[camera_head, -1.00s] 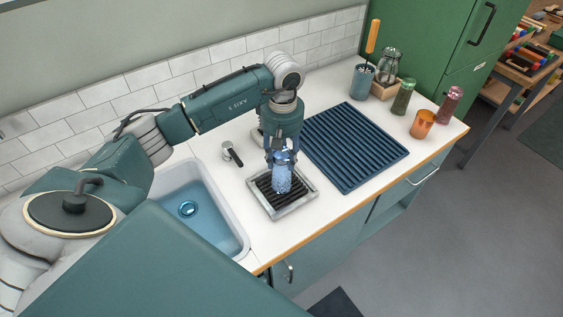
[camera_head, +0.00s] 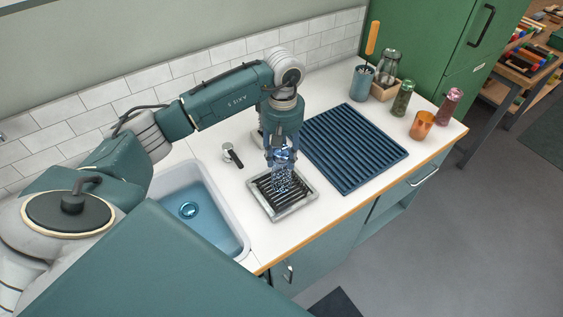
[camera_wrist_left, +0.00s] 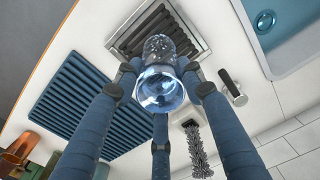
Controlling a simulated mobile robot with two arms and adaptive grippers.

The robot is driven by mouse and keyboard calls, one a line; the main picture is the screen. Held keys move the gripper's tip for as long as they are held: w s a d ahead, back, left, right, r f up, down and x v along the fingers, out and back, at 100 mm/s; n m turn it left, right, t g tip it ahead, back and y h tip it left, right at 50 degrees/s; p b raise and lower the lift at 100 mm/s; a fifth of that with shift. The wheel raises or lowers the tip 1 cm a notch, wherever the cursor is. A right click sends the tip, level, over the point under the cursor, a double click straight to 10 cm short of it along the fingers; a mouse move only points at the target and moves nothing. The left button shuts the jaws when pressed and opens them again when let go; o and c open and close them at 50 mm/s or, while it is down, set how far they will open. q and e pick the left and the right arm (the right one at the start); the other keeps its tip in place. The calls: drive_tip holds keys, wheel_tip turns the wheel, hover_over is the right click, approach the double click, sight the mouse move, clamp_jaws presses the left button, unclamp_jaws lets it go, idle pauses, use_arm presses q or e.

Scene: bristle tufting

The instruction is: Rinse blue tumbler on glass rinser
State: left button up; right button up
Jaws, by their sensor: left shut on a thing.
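The blue tumbler (camera_wrist_left: 160,88) is see-through and sits between the fingers of my left gripper (camera_head: 281,150), which is shut on it. In the head view the gripper points down over the glass rinser (camera_head: 306,200), a square metal tray with a dark slatted grate, set on the white counter. Water drops show below the gripper, over the grate. In the left wrist view one end of the tumbler faces the camera, and the rinser (camera_wrist_left: 200,30) is behind it. Whether the tumbler touches the grate I cannot tell. My right gripper is not in view.
A blue ribbed mat (camera_head: 352,148) lies empty right of the rinser. A sink (camera_head: 190,215) is to the left, with a small black-and-chrome tap handle (camera_head: 232,154) between.

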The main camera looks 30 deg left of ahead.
use_arm(q)
drive_tip(key=shift+r+p, duration=1.2)
drive_tip(key=shift+r, duration=1.5)
